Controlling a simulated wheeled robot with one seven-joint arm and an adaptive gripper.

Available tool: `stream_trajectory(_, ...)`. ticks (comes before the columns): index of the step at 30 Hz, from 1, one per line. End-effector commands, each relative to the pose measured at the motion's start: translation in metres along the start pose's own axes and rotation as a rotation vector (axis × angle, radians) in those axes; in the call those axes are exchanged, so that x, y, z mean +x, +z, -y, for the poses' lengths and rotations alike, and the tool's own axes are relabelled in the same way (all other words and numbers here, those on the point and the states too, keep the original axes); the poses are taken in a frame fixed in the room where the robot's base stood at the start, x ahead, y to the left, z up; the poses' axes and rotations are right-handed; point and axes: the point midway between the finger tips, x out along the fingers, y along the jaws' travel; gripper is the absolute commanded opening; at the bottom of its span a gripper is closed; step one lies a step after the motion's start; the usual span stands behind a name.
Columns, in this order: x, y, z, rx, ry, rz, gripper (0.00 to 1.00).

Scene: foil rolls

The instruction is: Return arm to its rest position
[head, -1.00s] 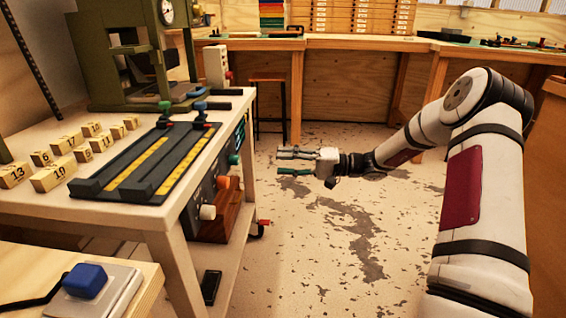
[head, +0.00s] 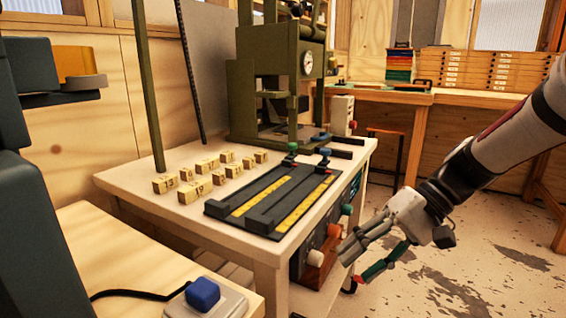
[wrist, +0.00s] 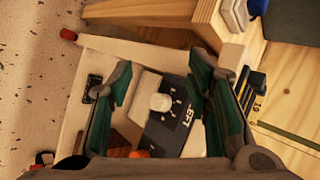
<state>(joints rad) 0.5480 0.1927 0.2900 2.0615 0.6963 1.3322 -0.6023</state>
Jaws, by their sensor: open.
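My gripper (head: 366,258) is open and empty in the head view, in front of the right side of the white workbench (head: 130,180). Its fingers point left and down, toward the control panel on the bench's side. In the wrist view my gripper (wrist: 160,90) shows two green-padded fingers spread apart. Between and beyond them are a white knob (wrist: 160,102) and a dark panel (wrist: 168,130) with partly readable lettering. My arm comes in from the right in the head view.
Numbered wooden blocks (head: 204,188) and a black track plate (head: 240,215) with yellow strips lie on the workbench. A green press (head: 275,80) stands behind. A blue button box (head: 203,293) sits at front left. Open floor (head: 480,280) lies at right.

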Motion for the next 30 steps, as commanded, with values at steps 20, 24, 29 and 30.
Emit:
stream_trajectory(20, -0.009, 0.221, -0.004, 0.052, 0.667, -0.028, 0.45)
stream_trajectory(24, -0.013, 0.243, -0.017, 0.055, 0.729, -0.07, 0.45)
stream_trajectory(29, -0.016, 0.263, -0.03, 0.056, 0.781, -0.115, 0.45)
stream_trajectory(30, -0.016, 0.267, -0.034, 0.057, 0.792, -0.128, 0.45)
